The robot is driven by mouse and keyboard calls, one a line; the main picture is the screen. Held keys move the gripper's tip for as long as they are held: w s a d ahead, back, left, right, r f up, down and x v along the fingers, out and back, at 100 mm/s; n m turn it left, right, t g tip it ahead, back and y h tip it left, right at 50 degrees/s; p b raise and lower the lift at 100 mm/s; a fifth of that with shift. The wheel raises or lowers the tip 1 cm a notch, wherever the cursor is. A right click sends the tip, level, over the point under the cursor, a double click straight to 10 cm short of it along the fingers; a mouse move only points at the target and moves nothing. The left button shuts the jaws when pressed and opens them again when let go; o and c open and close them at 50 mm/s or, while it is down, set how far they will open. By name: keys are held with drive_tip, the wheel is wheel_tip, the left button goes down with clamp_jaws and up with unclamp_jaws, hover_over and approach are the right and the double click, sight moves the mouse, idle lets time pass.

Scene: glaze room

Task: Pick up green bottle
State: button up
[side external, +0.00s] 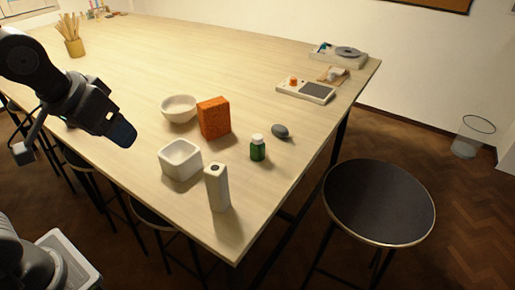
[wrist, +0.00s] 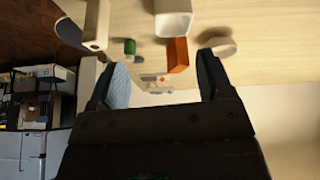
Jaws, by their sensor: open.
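The green bottle (side external: 257,149) is small with a white cap and stands upright on the table near its front right edge. It also shows in the wrist view (wrist: 130,47), left of the middle and beyond my fingers. My gripper (side external: 123,133) is at the left of the side view, raised and well apart from the bottle. In the wrist view my gripper (wrist: 160,82) has its two fingers spread wide with nothing between them.
An orange block (side external: 214,118), a white bowl (side external: 179,109), a white square dish (side external: 180,160) and a tall pale vase (side external: 216,188) stand left of the bottle. A grey stone (side external: 280,131) lies just right of it. A stool (side external: 379,202) stands beside the table.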

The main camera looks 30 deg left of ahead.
drive_tip(key=w+d+r+n+g, duration=0.1)
drive_tip(key=w+d+r+n, duration=0.15)
drive_tip(key=w, duration=0.75)
drive_tip(key=n+g+y, duration=0.1)
drive_tip(key=n+y, duration=0.2)
drive_tip(key=n, duration=0.4)
approach(258, 142)
drive_tip(key=x, duration=1.3)
drive_tip(key=shift+w+a+r, duration=0.1)
drive_tip(key=shift+w+a, duration=0.05)
drive_tip(key=shift+w, duration=0.05)
drive_tip(key=shift+c, duration=0.4)
drive_tip(key=shift+r, duration=0.1)
drive_tip(key=c, duration=0.9)
drive_tip(key=shift+c, duration=0.2)
